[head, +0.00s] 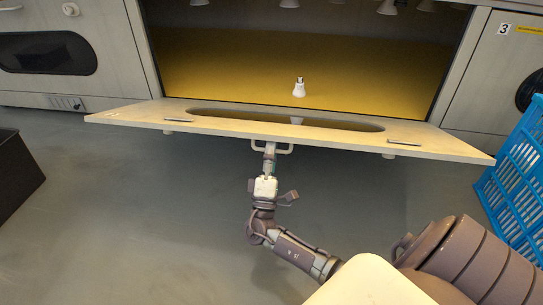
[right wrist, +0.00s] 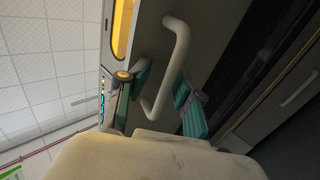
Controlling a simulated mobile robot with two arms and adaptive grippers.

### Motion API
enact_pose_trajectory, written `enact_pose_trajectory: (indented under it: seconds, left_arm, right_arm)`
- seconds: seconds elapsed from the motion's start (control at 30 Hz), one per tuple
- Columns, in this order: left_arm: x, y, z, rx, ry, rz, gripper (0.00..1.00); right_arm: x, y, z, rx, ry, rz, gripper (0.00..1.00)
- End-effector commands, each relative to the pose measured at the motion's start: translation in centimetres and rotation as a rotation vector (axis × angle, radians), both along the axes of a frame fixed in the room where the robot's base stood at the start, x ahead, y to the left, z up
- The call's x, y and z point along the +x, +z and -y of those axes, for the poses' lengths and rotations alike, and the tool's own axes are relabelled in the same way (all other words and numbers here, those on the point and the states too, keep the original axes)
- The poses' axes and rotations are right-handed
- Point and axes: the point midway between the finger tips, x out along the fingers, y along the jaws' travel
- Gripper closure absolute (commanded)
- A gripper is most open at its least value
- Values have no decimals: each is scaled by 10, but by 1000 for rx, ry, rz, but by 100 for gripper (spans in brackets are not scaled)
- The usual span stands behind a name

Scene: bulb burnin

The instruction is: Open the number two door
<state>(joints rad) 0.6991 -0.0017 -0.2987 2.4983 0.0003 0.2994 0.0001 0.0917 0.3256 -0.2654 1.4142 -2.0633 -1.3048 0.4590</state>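The middle door (head: 450,148) is folded down, lying nearly flat with its long window slot facing up; no number is readable on it. Its white bar handle (head: 285,151) is under the front edge. My right gripper (head: 269,152) is at the handle. In the right wrist view, the handle (right wrist: 178,60) stands between the two teal-padded fingers (right wrist: 162,92), which are spread apart with gaps visible beside the bar. My left gripper is not in view.
The open compartment (head: 200,65) has a yellow floor with a white bulb (head: 299,88) on it and several bulbs overhead. A door marked 3 (head: 487,75) is closed at right. A blue crate (head: 515,180) stands at right, a dark box (head: 15,175) at left.

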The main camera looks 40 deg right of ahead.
Motion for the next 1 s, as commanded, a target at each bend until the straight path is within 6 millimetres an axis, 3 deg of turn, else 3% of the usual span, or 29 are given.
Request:
enact_pose_trajectory:
  seconds: [0.2,0.4,0.77,0.9,1.0]
  left_arm:
    - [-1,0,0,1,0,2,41]
    - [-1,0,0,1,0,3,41]
    - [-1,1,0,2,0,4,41]
    - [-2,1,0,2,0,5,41]
    - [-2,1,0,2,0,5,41]
  right_arm:
    - [-1,46,0,-1,0,8,64]
    - [-1,73,-1,-4,-2,7,64]
    - [1,76,1,3,-4,-2,54]
    - [0,73,1,4,-4,-3,64]
    - [-1,66,-1,3,-3,-6,64]
